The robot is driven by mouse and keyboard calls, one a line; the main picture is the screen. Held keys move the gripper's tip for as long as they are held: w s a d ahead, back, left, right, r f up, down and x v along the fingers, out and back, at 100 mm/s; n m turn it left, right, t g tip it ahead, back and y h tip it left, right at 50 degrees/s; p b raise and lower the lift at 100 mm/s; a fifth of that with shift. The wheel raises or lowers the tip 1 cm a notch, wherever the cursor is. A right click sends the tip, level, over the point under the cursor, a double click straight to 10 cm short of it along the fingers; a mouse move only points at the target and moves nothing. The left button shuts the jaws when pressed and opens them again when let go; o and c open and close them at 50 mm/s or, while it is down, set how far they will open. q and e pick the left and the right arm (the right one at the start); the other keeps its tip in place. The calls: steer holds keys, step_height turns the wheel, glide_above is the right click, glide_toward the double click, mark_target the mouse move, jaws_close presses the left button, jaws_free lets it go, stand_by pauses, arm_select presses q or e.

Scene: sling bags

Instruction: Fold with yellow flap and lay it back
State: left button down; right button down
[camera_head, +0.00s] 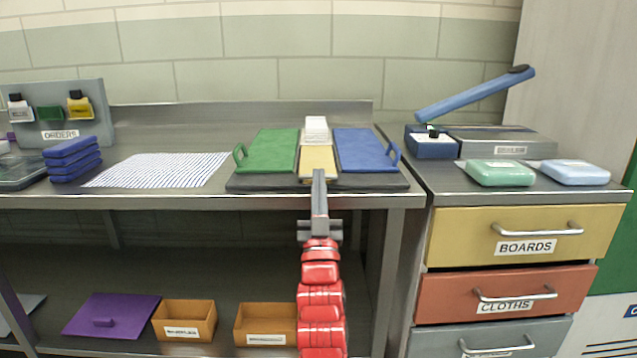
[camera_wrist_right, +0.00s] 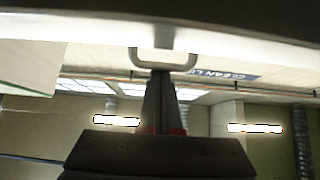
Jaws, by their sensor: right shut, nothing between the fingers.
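A dark folding board (camera_head: 240,184) lies on the bench, with a green flap (camera_head: 268,150) on the left, a blue flap (camera_head: 366,148) on the right and a narrow yellow flap (camera_head: 317,160) in the middle. All three lie flat. A white striped piece (camera_head: 316,128) shows behind the yellow flap. My right gripper (camera_head: 319,173) is shut and empty at the yellow flap's front edge. In the right wrist view its fingertips (camera_wrist_right: 161,74) meet a pale U-shaped handle (camera_wrist_right: 187,62); I cannot tell whether they are inside it. My left gripper is out of view.
A striped sheet (camera_head: 158,169) lies left of the board, beside stacked blue folded pieces (camera_head: 72,158). The drawer cabinet right of the board bears a blue-armed device (camera_head: 470,95), a green pack (camera_head: 500,173) and a pale blue pack (camera_head: 575,173). Orange bins (camera_head: 184,320) stand below.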

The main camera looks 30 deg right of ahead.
steer(key=shift+w+f, duration=0.1)
steer(key=shift+f, duration=0.25)
steer(key=shift+r, duration=0.1)
step_height(320, 180, up, 4)
steer(key=r+p, duration=0.1)
steer(key=p, duration=0.2)
steer(key=v, duration=1.1)
steer(key=shift+w+d+f+p, duration=0.15)
steer(key=shift+w+f+p, duration=0.05)
steer(key=shift+f+p, duration=0.25)
